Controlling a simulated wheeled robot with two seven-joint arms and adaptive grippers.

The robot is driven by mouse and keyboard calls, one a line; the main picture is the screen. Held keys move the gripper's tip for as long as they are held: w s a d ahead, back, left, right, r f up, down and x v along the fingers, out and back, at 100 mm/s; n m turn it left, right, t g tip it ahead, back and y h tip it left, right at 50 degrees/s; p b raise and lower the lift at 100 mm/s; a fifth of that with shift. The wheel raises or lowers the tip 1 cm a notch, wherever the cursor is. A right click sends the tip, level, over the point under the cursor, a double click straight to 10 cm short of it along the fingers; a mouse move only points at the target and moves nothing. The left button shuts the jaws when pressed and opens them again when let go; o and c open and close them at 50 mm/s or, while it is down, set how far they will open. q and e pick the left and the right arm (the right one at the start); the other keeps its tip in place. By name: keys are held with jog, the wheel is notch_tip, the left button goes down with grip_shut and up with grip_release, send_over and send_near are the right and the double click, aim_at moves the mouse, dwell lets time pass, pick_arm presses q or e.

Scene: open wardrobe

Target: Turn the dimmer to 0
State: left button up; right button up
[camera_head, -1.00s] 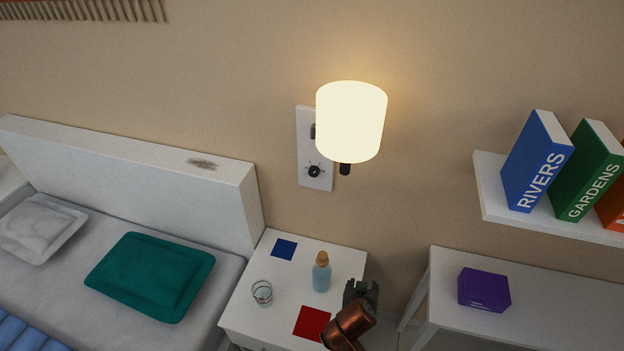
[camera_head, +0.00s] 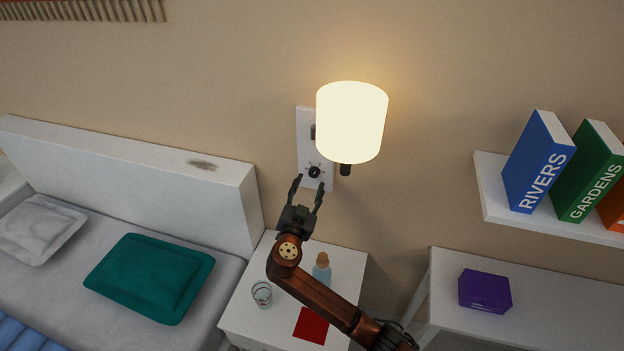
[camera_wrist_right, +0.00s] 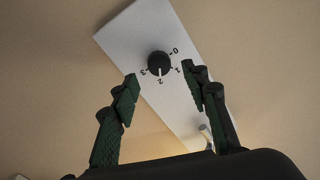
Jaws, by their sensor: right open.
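The dimmer is a round black knob (camera_head: 314,172) on a white wall plate (camera_head: 303,150) below the lit lamp. In the right wrist view the knob (camera_wrist_right: 158,62) has marks 0 to 3 around it, and its white line points at 2. My right gripper (camera_head: 310,183) is open and empty, with its fingers pointing up at the knob. In the right wrist view the fingertips of the gripper (camera_wrist_right: 160,75) are spread to either side just short of the knob, seemingly not touching it. My left gripper is not in view.
The glowing lamp shade (camera_head: 351,122) juts out close above and right of the knob. Below, the white nightstand (camera_head: 345,262) holds a bottle (camera_head: 321,270) and a glass (camera_head: 262,294). The headboard (camera_head: 130,165) is left; a book shelf (camera_head: 487,190) is right.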

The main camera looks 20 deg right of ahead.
aim_at(313, 174)
jog(key=shift+x, duration=1.95)
jog(key=shift+s, duration=0.1)
jog(key=shift+c, duration=0.4)
grip_shut()
